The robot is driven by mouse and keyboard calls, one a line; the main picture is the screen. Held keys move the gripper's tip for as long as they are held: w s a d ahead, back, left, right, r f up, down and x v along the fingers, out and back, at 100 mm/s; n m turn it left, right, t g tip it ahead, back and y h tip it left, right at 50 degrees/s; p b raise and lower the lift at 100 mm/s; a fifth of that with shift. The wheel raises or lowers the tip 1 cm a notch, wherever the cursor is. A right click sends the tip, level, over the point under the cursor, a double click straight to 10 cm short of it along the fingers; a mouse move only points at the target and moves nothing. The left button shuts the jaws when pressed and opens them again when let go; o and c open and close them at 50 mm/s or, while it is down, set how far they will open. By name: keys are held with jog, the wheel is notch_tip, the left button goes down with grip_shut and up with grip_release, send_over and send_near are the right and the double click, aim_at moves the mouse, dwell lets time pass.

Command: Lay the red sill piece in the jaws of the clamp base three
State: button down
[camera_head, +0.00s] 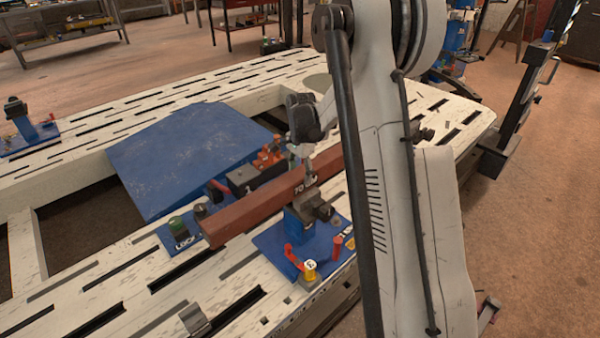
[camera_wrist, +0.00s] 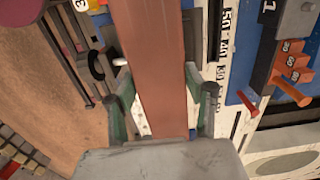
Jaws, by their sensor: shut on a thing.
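The red sill piece (camera_head: 245,217) is a long reddish-brown bar, lying slantwise across the head view. My gripper (camera_head: 308,172) is shut on it near its far part; in the wrist view the gripper (camera_wrist: 163,90) has one green-edged finger on each side of the bar (camera_wrist: 155,45). A clamp base with a blue plate (camera_head: 285,262), dark jaw block and yellow knob marked 3 is under and in front of the bar. The bar passes over or beside its block; I cannot tell whether it touches the jaws. My arm hides the bar's far end.
Another clamp base (camera_head: 180,236) with a green knob and LOCK label stands behind the bar. A large blue panel (camera_head: 190,155) lies behind on the slotted white frame bench (camera_head: 90,290). Orange stepped blocks (camera_wrist: 292,65) show right in the wrist view. A small metal bracket (camera_head: 194,318) sits near the front.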

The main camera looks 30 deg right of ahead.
jog(key=c, duration=0.9)
grip_release()
jog(key=shift+r, duration=0.1)
jog(key=shift+o, duration=0.6)
notch_tip(320, 180, up, 12)
jog(key=s+a+r+n+t+p, duration=0.1)
jog(key=s+a+r+n, duration=0.2)
jog(key=s+a+r, duration=0.4)
jog(key=s+a+r+n+t+p, duration=0.1)
jog(key=s+a+r+n+t, duration=0.2)
jog(key=s, duration=0.9)
jog(key=s+a+r+n+t+p, duration=0.2)
jog(key=s+a+r+n+t, duration=0.1)
jog(key=s+a+n, duration=0.6)
jog(key=s, duration=0.3)
jog(key=shift+s+a, duration=0.15)
jog(key=shift+a, duration=0.2)
